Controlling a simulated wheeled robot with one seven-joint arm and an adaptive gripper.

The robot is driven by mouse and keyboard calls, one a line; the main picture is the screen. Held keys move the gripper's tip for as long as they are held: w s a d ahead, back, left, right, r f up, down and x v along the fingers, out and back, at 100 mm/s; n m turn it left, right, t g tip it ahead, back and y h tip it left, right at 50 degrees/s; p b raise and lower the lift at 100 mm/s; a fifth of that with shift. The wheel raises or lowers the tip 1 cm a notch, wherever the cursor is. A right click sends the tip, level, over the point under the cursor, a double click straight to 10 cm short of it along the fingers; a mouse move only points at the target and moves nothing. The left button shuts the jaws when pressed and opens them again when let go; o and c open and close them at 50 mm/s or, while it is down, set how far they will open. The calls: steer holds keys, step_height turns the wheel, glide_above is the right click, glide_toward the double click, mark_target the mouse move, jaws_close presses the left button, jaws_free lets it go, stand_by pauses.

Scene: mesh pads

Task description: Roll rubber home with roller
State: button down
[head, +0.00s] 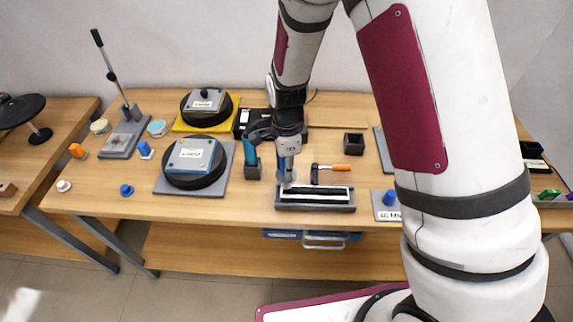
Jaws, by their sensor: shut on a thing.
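My gripper (287,153) hangs over the middle of the table, pointing down. It is shut on a small tool with a blue handle and a pale round lower end, which looks like the roller (287,177). The roller is upright, just above or at the back left edge of a dark grey block (316,207); I cannot tell if it touches. The block lies near the table's front edge. A long white strip and black lines run along its top; the black looks like the rubber (312,198), but how deep it sits is too small to tell.
A hammer-like tool with an orange handle (333,167) lies behind the block. A dark holder (253,172) with a blue tool stands to its left. Round black pads with grey plates (194,165) are further left. An open black box (353,143) stands behind right.

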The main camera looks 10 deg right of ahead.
mark_target(296, 175)
steer(key=shift+f, duration=0.9)
steer(key=shift+d, duration=0.1)
stand_by(0.4)
steer(key=shift+s+d+f, duration=0.1)
steer(key=shift+s+d, duration=0.05)
steer(key=shift+d, duration=0.4)
steer(key=shift+s+d+f, duration=0.1)
steer(key=shift+s+d, duration=0.05)
steer(key=shift+d, duration=0.4)
steer(key=shift+s+d+r+p, duration=0.1)
steer(key=shift+s+d+p, duration=0.1)
steer(key=shift+d, duration=0.45)
steer(key=shift+s+d+r+p, duration=0.1)
steer(key=shift+d+p, duration=0.05)
steer(key=shift+d, duration=0.5)
steer(key=shift+s+d+p, duration=0.1)
steer(key=shift+d+p, duration=0.1)
steer(key=shift+d, duration=0.45)
steer(key=shift+s+d+p, duration=0.15)
steer(key=shift+s+d, duration=0.05)
steer(key=shift+d, duration=0.85)
steer(key=shift+s+d+p, duration=0.15)
steer(key=shift+d, duration=0.9)
steer(key=shift+d, duration=0.1)
